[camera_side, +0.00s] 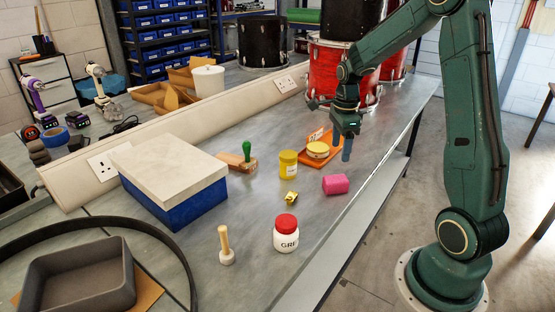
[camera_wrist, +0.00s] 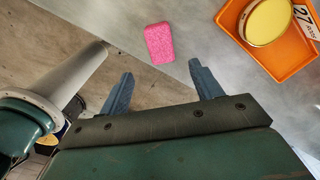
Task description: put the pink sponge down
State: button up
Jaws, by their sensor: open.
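The pink sponge (camera_side: 335,184) lies on the grey bench near its front edge. It also shows in the wrist view (camera_wrist: 159,43), beyond my fingertips and apart from them. My gripper (camera_side: 345,148) is above the bench, up and slightly right of the sponge in the side view. In the wrist view my gripper (camera_wrist: 163,82) has its two blue-grey fingers spread wide, with nothing between them.
An orange tray (camera_side: 334,155) with a round yellow-topped tin (camera_side: 318,150) is close by. A yellow jar (camera_side: 288,164), a small yellow piece (camera_side: 291,198) and a red-lidded jar (camera_side: 286,233) stand nearby. A red drum (camera_side: 335,75) is behind.

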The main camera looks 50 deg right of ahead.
dwell(0.5)
jog(key=s+a+r+n+t, duration=0.2)
jog(key=s+a+r+n, duration=0.2)
jog(key=a+r+n, duration=0.8)
jog(key=s+a+r+n+t, duration=0.2)
jog(key=s+a+n, duration=0.8)
jog(key=n, duration=0.5)
jog(key=shift+s+t, duration=0.8)
jog(key=shift+s, duration=0.05)
